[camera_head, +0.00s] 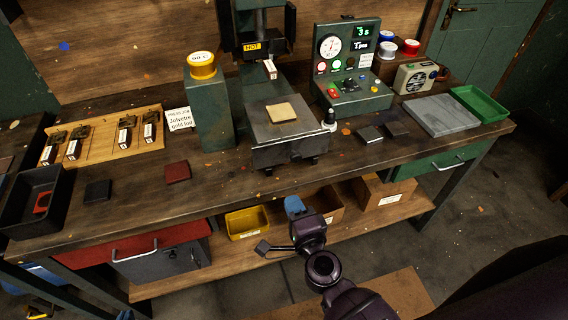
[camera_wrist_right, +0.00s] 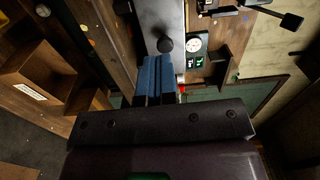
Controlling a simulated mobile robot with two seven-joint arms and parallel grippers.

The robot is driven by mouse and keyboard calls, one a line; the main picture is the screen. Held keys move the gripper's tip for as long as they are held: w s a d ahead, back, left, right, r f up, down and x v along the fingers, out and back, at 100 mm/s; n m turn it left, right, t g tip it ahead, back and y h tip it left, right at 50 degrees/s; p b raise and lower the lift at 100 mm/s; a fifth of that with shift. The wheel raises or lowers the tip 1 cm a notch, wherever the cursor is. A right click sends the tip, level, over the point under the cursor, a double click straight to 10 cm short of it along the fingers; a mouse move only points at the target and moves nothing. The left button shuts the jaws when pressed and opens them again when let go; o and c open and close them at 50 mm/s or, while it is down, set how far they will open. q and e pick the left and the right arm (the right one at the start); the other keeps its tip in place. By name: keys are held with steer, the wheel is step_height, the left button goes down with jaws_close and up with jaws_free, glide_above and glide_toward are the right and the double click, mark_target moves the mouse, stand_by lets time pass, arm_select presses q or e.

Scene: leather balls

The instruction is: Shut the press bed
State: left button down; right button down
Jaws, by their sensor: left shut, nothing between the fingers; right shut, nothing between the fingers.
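The press bed (camera_head: 262,120) is a grey metal slab standing out in front of the press, with a tan leather square (camera_head: 282,113) on it. The press head (camera_head: 265,48) with a HOT sign is behind the bed. My right gripper (camera_head: 293,204), with blue fingers, is shut and empty, in front of and below the bed, apart from it. Its blue fingers also show in the right wrist view (camera_wrist_right: 156,75). My left gripper (camera_head: 125,315) barely shows at the bottom left edge, shut.
A green post (camera_head: 208,115) with a yellow-topped tin stands left of the press, a control box (camera_head: 352,80) right. A grey slab (camera_head: 441,115) and green tray (camera_head: 480,104) lie further right. Shelf boxes, including a yellow bin (camera_head: 247,222), sit below.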

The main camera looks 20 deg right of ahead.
mark_target(275, 155)
steer(key=shift+m, duration=0.3)
steer(key=w, duration=1.4)
arm_select(q)
steer(key=shift+w+d+r, duration=0.1)
steer(key=shift+w+r, duration=0.1)
steer(key=shift+r, duration=0.05)
arm_select(e)
steer(key=shift+w, duration=0.1)
arm_select(q)
steer(key=shift+r, duration=0.1)
arm_select(e)
steer(key=shift+w, duration=2.05)
arm_select(q)
steer(key=shift+w, duration=0.15)
arm_select(e)
steer(key=shift+s, duration=0.1)
